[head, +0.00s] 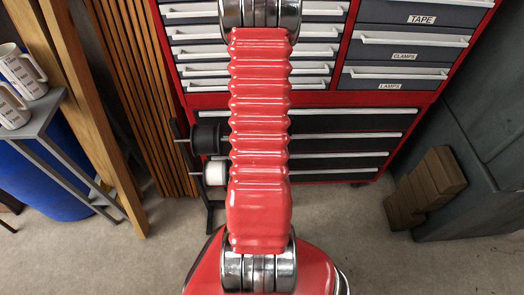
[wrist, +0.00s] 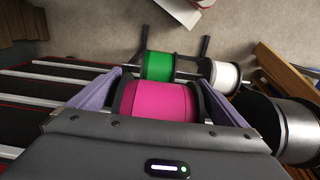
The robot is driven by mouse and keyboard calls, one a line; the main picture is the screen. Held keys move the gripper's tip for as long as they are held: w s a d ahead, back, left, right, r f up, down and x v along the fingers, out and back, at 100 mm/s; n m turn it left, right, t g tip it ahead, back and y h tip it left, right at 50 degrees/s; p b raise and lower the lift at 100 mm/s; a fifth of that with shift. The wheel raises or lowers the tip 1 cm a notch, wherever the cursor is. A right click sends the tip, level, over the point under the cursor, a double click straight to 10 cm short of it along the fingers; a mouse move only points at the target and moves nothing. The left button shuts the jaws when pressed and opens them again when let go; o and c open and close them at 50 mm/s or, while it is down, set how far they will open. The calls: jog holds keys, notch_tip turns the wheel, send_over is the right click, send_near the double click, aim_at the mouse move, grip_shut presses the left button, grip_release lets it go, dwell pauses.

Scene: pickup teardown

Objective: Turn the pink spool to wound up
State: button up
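The pink spool (wrist: 157,101) is close in front of my gripper (wrist: 162,80) in the wrist view, with dark flanges at its ends. The two purple fingers are wide apart, one on each side of the spool. I cannot tell whether they touch it. No mark of how far the spool is wound is visible. In the head view my red arm covers the middle, and neither the pink spool nor my gripper shows there.
A green spool (wrist: 158,66) and a white spool (wrist: 220,76) lie beyond the pink one, with a black spool (wrist: 262,120) at right. The head view shows a red drawer cabinet (head: 420,98), wooden boards (head: 95,110) and a grey table with mugs (head: 45,115).

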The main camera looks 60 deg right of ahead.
jog(key=c, duration=1)
jog(key=shift+f+h, duration=0.15)
jog(key=shift+h, duration=0.25)
jog(key=shift+f, duration=0.1)
jog(key=shift+o, duration=0.5)
jog(key=shift+s+d+f+t+h, duration=0.15)
jog(key=shift+f+t+h, duration=0.1)
jog(key=shift+h, duration=0.15)
jog(key=shift+s+d+f+t+h, duration=0.1)
jog(key=shift+t+h, duration=0.15)
jog(key=shift+h, duration=0.15)
jog(key=shift+w+a+f+t+h, duration=0.1)
jog(key=shift+w+f+t+h, duration=0.2)
jog(key=shift+w+t+h, duration=0.25)
jog(key=shift+c, duration=0.5)
jog(key=shift+d+f+t+h, duration=0.2)
jog(key=shift+f+t+h, duration=0.15)
jog(key=shift+h, duration=0.45)
jog(key=shift+d+f+t+h, duration=0.2)
jog(key=shift+t+h, duration=0.1)
jog(key=shift+h, duration=0.45)
